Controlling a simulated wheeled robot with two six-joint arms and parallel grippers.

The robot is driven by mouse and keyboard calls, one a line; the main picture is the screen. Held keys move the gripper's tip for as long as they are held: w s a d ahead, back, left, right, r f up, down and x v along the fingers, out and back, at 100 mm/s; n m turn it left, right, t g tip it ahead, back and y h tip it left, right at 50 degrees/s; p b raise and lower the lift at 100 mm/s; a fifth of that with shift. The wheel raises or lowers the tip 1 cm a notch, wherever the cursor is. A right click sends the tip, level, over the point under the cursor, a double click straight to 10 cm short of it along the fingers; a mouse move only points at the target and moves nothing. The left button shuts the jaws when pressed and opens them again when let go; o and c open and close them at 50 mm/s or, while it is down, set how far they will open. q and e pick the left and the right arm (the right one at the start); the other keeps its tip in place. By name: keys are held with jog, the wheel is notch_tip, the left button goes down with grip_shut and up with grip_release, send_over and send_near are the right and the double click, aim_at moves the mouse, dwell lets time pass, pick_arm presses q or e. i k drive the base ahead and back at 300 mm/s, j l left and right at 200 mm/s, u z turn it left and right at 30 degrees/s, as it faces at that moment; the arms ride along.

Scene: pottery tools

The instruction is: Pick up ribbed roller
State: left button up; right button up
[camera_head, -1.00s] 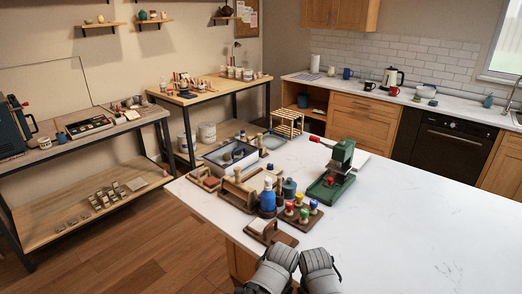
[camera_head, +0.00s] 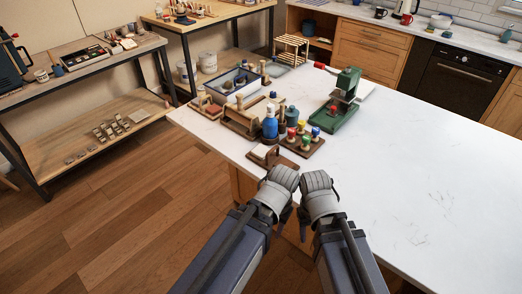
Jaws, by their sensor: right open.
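I cannot pick out the ribbed roller for certain; the small tools on the white countertop (camera_head: 400,170) are too small to tell apart. Wooden-handled tools stand at a wooden rack (camera_head: 237,122) near the counter's left end. My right gripper (camera_head: 304,224) hangs low at the counter's front edge, partly hidden by its own wrist, open and apart from the tools. My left gripper (camera_head: 286,214) is beside it, mostly hidden behind its wrist, so its jaws do not show clearly.
A blue bottle (camera_head: 270,127), a stand of coloured-knob tools (camera_head: 302,146), a wooden block (camera_head: 271,159) and a green press (camera_head: 339,106) crowd the counter's left part. A blue-grey tray (camera_head: 222,88) lies behind. The counter's right side is clear.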

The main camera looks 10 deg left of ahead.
aim_at(262, 62)
jog(key=i+j+z, duration=0.25)
jog(key=j, duration=0.55)
jog(key=j+z, duration=0.25)
jog(key=j, duration=0.55)
jog(key=i+j+z, duration=0.1)
jog(key=j+z, duration=0.15)
jog(key=j, duration=0.6)
